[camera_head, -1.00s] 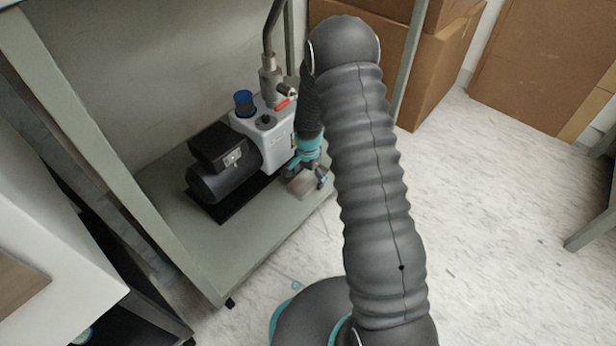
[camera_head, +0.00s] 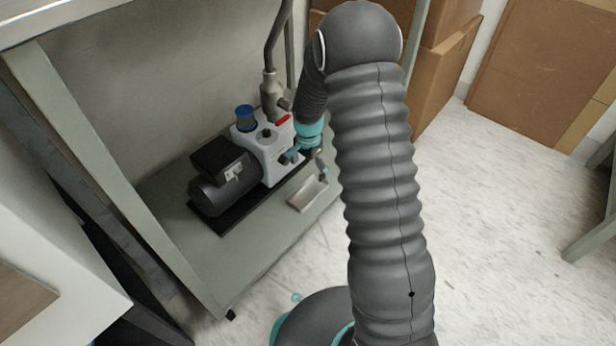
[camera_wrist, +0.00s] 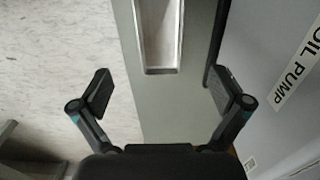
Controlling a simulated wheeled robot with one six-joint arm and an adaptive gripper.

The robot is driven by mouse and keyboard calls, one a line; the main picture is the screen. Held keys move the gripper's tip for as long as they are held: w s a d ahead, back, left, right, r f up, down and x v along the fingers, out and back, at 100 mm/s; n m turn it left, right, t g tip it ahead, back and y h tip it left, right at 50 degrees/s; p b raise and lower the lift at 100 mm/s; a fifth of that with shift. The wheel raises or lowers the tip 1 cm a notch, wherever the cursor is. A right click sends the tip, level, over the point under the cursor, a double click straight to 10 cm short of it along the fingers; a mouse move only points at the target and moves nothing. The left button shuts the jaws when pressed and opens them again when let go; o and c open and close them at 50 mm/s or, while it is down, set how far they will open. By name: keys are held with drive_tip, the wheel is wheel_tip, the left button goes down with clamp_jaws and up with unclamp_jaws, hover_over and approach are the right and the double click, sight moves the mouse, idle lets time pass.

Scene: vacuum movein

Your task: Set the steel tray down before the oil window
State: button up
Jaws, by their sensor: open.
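The steel tray (camera_head: 308,196) is a small shallow rectangular tray lying on the shelf in front of the white pump body (camera_head: 270,158), near the shelf's front edge. It also shows at the top of the wrist view (camera_wrist: 160,35), empty. My gripper (camera_head: 307,164) is above and behind the tray, close to the pump. In the wrist view my gripper (camera_wrist: 162,90) has its fingers spread wide with nothing between them, and the tray lies beyond the fingertips. The oil window cannot be made out; my gripper covers part of the pump's front.
The pump's dark motor (camera_head: 223,180) stands left on the grey-green shelf (camera_head: 215,255). An "OIL PUMP" label (camera_wrist: 298,68) is on the pump side. A metal pipe (camera_head: 272,60) rises behind, and cardboard boxes (camera_head: 445,75) stand at the back right.

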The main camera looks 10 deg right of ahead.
drive_tip(key=s+r+n+t, duration=0.15)
drive_tip(key=s+r, duration=0.35)
drive_tip(key=r, duration=0.6)
drive_tip(key=s+r+n+t, duration=0.1)
drive_tip(key=s+r+n, duration=0.3)
drive_tip(key=r, duration=0.7)
drive_tip(key=s+r+n+t, duration=0.1)
drive_tip(key=s+r, duration=0.3)
drive_tip(key=s, duration=0.6)
drive_tip(key=s+r+n+t, duration=0.2)
drive_tip(key=s+r+n, duration=0.2)
drive_tip(key=s, duration=0.7)
drive_tip(key=shift+s+r, duration=0.25)
drive_tip(key=shift+r, duration=0.45)
wheel_tip(320, 180, up, 7)
drive_tip(key=p, duration=0.7)
drive_tip(key=shift+r, duration=0.1)
